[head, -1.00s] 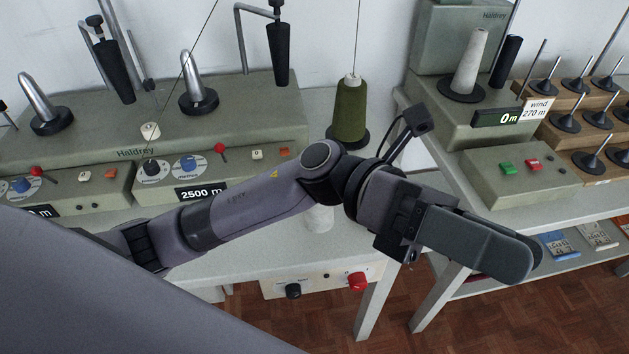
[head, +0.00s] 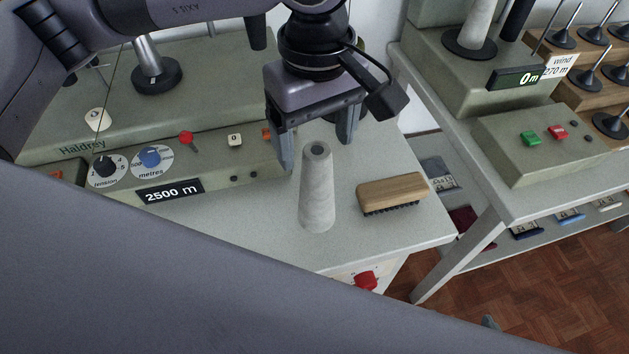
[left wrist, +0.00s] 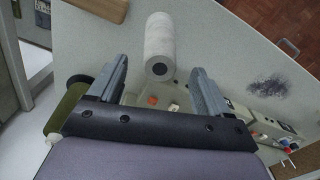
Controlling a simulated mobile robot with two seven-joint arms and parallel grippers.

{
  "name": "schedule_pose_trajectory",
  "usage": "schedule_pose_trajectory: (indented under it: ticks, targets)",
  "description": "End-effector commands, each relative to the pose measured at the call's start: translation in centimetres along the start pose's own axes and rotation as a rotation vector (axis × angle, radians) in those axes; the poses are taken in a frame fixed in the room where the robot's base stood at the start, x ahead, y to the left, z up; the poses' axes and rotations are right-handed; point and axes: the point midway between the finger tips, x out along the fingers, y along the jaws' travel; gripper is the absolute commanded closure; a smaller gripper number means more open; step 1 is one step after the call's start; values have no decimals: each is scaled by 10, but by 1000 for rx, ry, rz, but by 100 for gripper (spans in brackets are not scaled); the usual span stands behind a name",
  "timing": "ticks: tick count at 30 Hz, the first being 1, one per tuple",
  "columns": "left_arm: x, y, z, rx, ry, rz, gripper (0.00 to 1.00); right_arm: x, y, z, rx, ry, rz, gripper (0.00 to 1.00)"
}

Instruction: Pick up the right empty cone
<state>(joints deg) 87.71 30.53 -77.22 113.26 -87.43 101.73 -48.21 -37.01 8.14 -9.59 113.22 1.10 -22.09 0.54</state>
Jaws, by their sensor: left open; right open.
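A pale grey empty cone (head: 317,195) stands upright on the table near its front edge. In the left wrist view, the cone (left wrist: 160,42) shows just beyond the fingertips, roughly centred between them. My left gripper (head: 318,148) is open, pointing down, just behind the cone's top in the head view. Its two fingers (left wrist: 163,80) stand on either side of the cone's line in the left wrist view. I see no finger clearly touching the cone.
A wooden brush (head: 392,192) lies right of the cone. The winder (head: 225,165) with knobs stands to the left. A green thread cone (left wrist: 68,108) is beside the left finger in the left wrist view. Another grey cone (head: 478,22) sits on the right machine.

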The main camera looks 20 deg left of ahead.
Motion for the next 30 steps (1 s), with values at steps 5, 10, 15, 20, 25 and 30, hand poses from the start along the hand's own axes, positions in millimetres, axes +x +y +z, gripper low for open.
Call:
schedule_pose_trajectory:
  ticks: [5,10,15,20,25,30]
  targets:
    - [21,0,1,0,-4,-3,22,-3,0,-4,-3,3,1,0]
    - [47,0,2,0,-6,-3,22,-5,2,-7,-6,9,4,0]
    - [60,1,3,1,-7,0,22,-4,3,-6,-7,8,6,0]
    - [61,1,3,1,-7,1,22,-4,3,-4,-7,4,7,0]
    - [60,1,3,0,-7,1,64,-4,3,-3,-7,1,7,0]
    - [60,1,3,0,-7,1,95,-4,3,-2,-7,-1,7,0]
